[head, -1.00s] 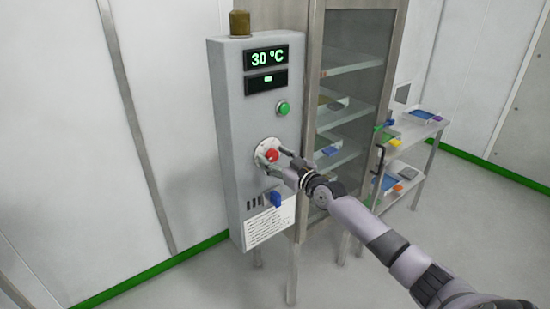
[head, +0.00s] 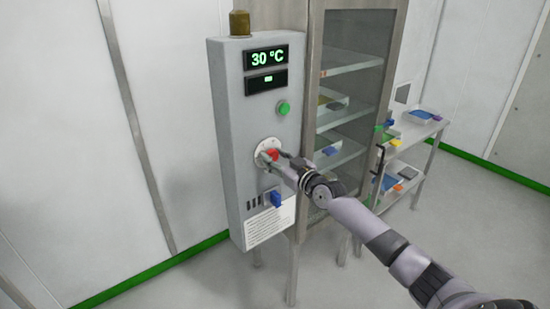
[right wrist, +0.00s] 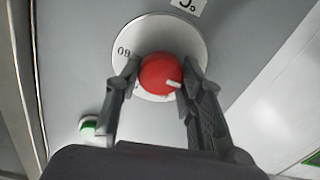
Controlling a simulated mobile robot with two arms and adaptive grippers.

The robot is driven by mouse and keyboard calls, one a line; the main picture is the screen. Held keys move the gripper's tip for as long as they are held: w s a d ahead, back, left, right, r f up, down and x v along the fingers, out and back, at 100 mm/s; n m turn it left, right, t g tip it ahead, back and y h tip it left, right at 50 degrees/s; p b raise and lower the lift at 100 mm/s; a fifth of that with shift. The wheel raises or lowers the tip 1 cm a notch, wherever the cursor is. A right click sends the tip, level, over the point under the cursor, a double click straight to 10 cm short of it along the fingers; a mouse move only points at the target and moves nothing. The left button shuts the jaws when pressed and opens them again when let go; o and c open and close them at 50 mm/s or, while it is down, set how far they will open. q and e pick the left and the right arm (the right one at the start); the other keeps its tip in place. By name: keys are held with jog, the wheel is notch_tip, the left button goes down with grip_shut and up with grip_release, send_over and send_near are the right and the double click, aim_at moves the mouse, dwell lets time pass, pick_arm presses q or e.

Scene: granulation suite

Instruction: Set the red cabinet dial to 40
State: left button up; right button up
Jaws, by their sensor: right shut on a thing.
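The red dial (head: 272,154) sits on a white round scale plate on the front of the grey control cabinet (head: 228,120). In the right wrist view the red dial (right wrist: 158,74) has a white pointer mark toward its lower right, and a number on the plate shows at its left. My right gripper (head: 274,160) is at the dial, one finger on each side, shut on it; its fingers also show in the right wrist view (right wrist: 160,84). The cabinet's display (head: 266,57) reads 30 °C. My left gripper is not in view.
A green button (head: 283,108) is above the dial and a blue switch (head: 275,199) below it. A glass-door cabinet (head: 352,90) with shelves stands just right. Beyond it is a steel cart (head: 414,140) with trays. Floor at left is clear.

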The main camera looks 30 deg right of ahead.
jog(key=shift+m, duration=0.5)
jog(key=shift+c, duration=0.2)
jog(key=shift+m+b, duration=0.5)
jog(key=shift+m, duration=0.5)
jog(key=m, duration=0.2)
jog(key=shift+m, duration=0.4)
jog(key=m, duration=0.2)
jog(key=shift+d+m+b, duration=0.1)
jog(key=shift+m+b, duration=0.2)
jog(key=shift+b, duration=0.1)
jog(key=shift+m, duration=1.9)
jog(key=o, duration=1.1)
jog(key=shift+o, duration=0.2)
